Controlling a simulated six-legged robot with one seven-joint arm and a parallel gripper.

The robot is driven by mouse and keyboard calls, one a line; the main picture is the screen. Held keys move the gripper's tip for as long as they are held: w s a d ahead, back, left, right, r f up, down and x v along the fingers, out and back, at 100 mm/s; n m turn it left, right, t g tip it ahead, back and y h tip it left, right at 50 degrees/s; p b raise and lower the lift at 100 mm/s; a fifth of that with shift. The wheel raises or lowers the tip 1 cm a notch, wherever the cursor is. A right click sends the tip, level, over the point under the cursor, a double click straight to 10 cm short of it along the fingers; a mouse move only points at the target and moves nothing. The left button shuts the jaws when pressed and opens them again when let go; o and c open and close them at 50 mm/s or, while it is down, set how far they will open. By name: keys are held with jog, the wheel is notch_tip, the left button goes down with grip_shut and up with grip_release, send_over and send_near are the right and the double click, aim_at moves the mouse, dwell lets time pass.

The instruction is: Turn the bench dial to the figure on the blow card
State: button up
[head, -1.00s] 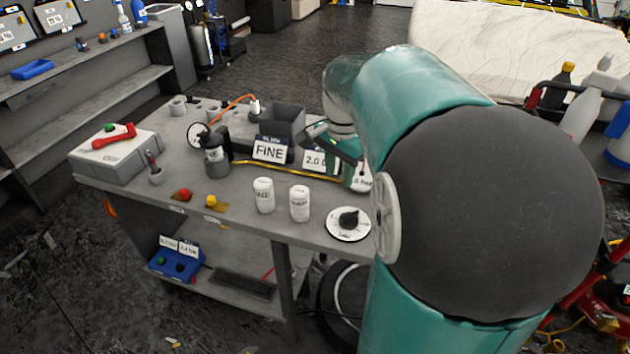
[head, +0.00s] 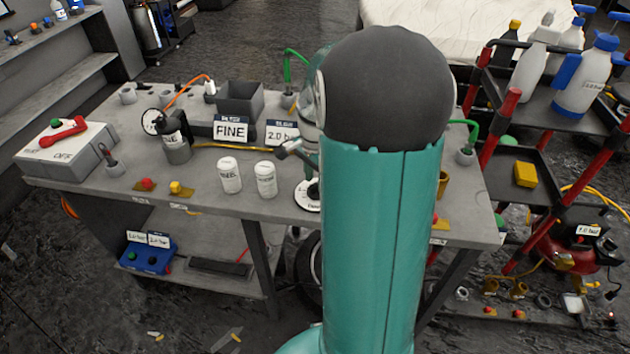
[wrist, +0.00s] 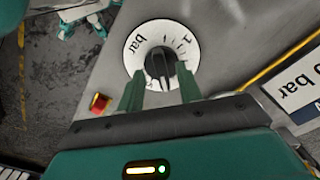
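The bench dial (wrist: 180,36) is a white disc with black figures, the word "bar" and a black knob (wrist: 160,62). In the wrist view my gripper (wrist: 160,76) is open, its two green fingers apart at the near side of the dial, with the knob lying between and ahead of the tips. I cannot tell whether they touch it. In the head view the dial (head: 305,196) is partly hidden behind my arm. A white card reading "2.0 bar" (head: 281,133) stands at the back of the bench; part of it shows upside down in the wrist view (wrist: 296,84).
A "FINE" card (head: 231,130) stands beside the bar card. Two white bottles (head: 229,176) (head: 265,180) stand left of the dial. A red button (wrist: 100,103) sits near the left finger. A red-framed cart (head: 512,97) with spray bottles is at the right.

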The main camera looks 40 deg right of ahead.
jog(key=shift+f, duration=0.8)
grip_shut()
